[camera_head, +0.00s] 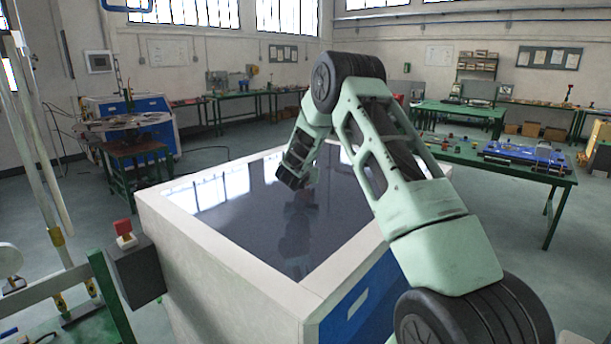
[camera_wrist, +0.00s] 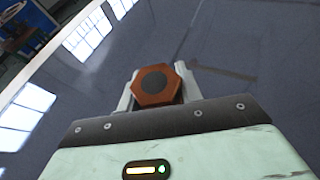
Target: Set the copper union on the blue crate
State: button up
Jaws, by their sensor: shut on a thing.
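The copper union (camera_wrist: 153,86), an orange-brown hexagonal piece with a dark round middle, sits between the two pale fingers of my gripper (camera_wrist: 157,80) in the wrist view. My gripper is shut on it. In the head view my gripper (camera_head: 291,180) hangs over the dark glossy top of a large white-rimmed cabinet (camera_head: 250,285); the union cannot be made out there. In the wrist view the glossy surface lies behind the union; the gap is unclear. I cannot clearly identify a blue crate. A blue tray-like thing (camera_head: 524,153) lies on the green table at right.
The cabinet has a raised white rim and a blue front panel (camera_head: 352,302). A box with a red button (camera_head: 123,228) stands at its left. The green table (camera_head: 470,158) at right holds several small parts. Open floor lies between the cabinet and the back benches.

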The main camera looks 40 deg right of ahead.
jog(key=shift+f, duration=0.4)
jog(key=shift+f, duration=0.15)
jog(key=o, duration=1)
jog(key=shift+o, duration=0.2)
